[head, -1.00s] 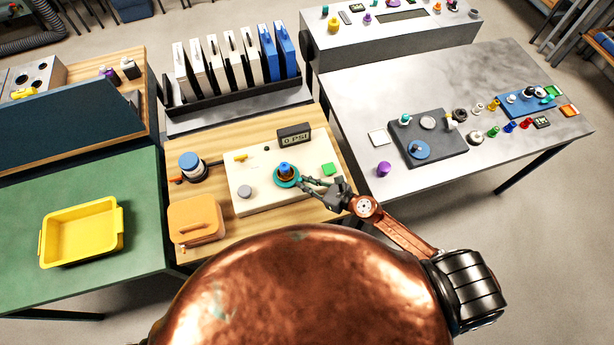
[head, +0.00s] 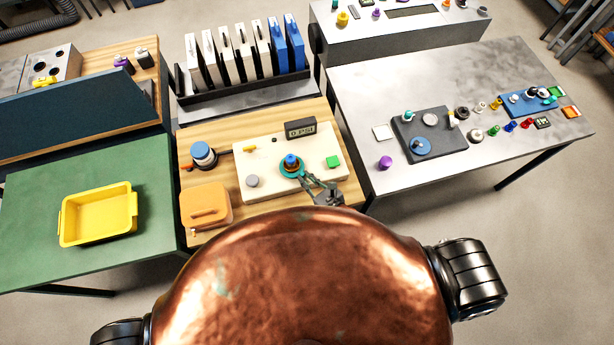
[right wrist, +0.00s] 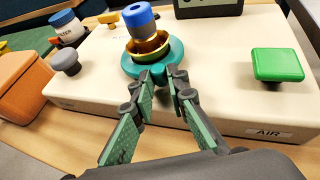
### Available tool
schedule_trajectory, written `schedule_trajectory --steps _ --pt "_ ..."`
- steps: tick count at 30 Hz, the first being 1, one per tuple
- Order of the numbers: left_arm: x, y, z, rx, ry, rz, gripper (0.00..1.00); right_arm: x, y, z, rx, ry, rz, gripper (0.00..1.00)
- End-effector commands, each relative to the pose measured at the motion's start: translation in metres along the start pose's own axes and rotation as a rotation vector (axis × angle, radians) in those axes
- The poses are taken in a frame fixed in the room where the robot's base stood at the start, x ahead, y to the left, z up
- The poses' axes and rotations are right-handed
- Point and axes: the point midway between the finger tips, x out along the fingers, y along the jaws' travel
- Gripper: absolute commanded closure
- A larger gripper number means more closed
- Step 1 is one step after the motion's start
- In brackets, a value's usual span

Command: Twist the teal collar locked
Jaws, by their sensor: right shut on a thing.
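The teal collar (head: 287,174) is a ring around the base of a blue-topped fitting (head: 291,160) on a cream panel (head: 262,150). In the right wrist view the collar (right wrist: 131,70) sits under a brass-coloured ring, with the blue cap (right wrist: 139,17) upright above. My right gripper (head: 304,178) reaches it from the front right. In the right wrist view its fingertips (right wrist: 165,74) are close together at the collar's near edge, shut on it. The fingertips hide part of that edge. My left gripper is not in view.
The panel also carries a green button (head: 333,162), a grey knob (head: 252,181), a yellow lever (head: 249,149) and a display reading 0 PSI (head: 300,128). An orange case (head: 206,206) and a blue-capped filter jar (head: 203,155) stand left of it. A yellow tray (head: 98,216) lies farther left.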

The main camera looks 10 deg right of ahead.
Motion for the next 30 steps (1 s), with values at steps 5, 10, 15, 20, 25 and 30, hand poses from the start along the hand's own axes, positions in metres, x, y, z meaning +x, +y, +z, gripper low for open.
schedule_trajectory --steps 5,10,15,20,25,30 --pt "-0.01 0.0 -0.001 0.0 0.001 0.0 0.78 -0.001 0.006 0.002 0.023 0.001 -0.045 1.0" --pt "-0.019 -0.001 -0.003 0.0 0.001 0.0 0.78 -0.001 0.011 0.002 0.049 0.002 -0.104 1.0" --pt "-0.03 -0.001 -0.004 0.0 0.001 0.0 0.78 -0.001 0.022 0.003 0.092 0.003 -0.199 1.0" --pt "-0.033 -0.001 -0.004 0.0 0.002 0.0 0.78 0.002 0.03 0.002 0.136 0.004 -0.308 1.0" --pt "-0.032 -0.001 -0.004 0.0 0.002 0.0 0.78 0.004 0.037 0.003 0.168 0.004 -0.392 1.0" --pt "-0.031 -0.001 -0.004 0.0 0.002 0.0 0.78 0.005 0.04 0.003 0.187 0.005 -0.442 1.0"
